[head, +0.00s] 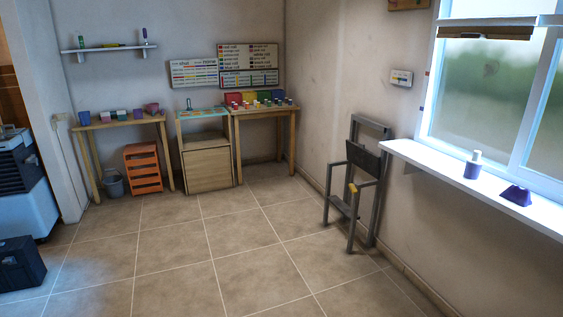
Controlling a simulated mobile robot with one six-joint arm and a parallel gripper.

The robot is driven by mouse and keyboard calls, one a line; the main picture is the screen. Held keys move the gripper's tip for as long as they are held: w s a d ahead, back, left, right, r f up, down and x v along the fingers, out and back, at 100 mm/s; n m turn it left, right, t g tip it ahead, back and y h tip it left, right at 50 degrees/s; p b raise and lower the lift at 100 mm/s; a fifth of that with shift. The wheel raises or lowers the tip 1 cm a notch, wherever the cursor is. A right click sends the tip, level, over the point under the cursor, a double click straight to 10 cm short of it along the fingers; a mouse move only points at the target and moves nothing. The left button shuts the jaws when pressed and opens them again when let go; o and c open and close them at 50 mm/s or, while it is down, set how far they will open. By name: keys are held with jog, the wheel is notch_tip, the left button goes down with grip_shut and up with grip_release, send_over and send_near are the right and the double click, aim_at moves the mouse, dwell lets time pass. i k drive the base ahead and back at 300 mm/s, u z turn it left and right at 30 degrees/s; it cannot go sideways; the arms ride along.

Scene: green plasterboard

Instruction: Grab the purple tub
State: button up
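Several purple things are in the head view, and I cannot tell for sure which is the purple tub. A mauve-purple container (151,108) stands at the right end of the left wooden table (118,122). A blue-purple container (84,117) stands at that table's left end. On the white windowsill (440,167), a dark purple round pot (471,172) has a pale cylinder sticking up from it. A dark purple tapered piece (517,195) sits to its right. My gripper is not in view.
An orange crate (143,169) and a grey bucket (113,184) stand under the left table. A wooden cabinet (207,165) and another table stand beside it. A grey chair frame (352,190) leans near the right wall. A dark case (20,263) lies front left. The middle floor is clear.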

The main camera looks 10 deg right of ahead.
aim_at(472, 171)
jog(key=z, duration=0.15)
jog(key=i, duration=1.05)
jog(key=z, duration=0.1)
